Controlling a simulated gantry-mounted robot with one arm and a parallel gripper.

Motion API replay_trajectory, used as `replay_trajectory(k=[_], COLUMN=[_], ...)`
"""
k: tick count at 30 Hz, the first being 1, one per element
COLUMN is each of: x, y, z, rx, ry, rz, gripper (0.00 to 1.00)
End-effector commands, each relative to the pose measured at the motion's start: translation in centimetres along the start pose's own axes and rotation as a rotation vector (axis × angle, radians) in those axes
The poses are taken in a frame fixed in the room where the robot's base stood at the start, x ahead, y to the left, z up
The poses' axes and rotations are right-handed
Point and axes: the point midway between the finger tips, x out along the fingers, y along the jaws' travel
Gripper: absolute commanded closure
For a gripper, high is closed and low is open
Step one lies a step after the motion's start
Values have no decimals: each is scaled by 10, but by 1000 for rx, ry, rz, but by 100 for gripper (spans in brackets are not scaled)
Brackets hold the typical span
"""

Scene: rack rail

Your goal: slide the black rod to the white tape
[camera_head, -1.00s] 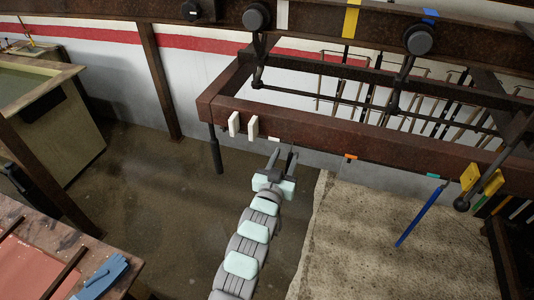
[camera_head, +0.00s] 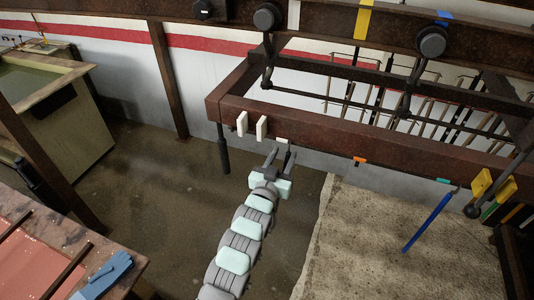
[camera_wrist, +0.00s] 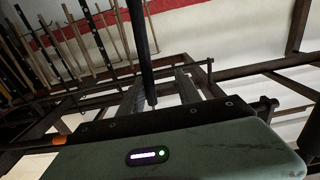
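A thick black rod (camera_head: 223,152) hangs upright below the left end of the brown rail, in the head view. A small white tape mark (camera_head: 283,141) is on the rail, to the right of the rod. My gripper (camera_head: 281,155) is just below this mark, right of the rod and apart from it. Its two fingers stand parted. In the wrist view, a dark rod (camera_wrist: 140,45) comes down from the top edge and overlaps the space between my fingers (camera_wrist: 160,95). I cannot tell whether it is the same rod; no grasp shows.
Two white plates (camera_head: 252,125) stand on the rail between the rod and the white mark. An orange mark (camera_head: 360,160) is farther right. A blue rod (camera_head: 428,220) hangs near yellow plates (camera_head: 481,184). A rough pale block (camera_head: 390,250) lies right of my arm.

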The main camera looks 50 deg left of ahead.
Motion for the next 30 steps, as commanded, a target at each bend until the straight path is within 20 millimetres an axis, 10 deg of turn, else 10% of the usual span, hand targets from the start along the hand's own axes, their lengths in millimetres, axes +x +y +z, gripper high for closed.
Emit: replay_trajectory(k=[30], x=[0], y=[-15], z=[-1], rx=[0], ry=[-1], rz=[-1], gripper=[60])
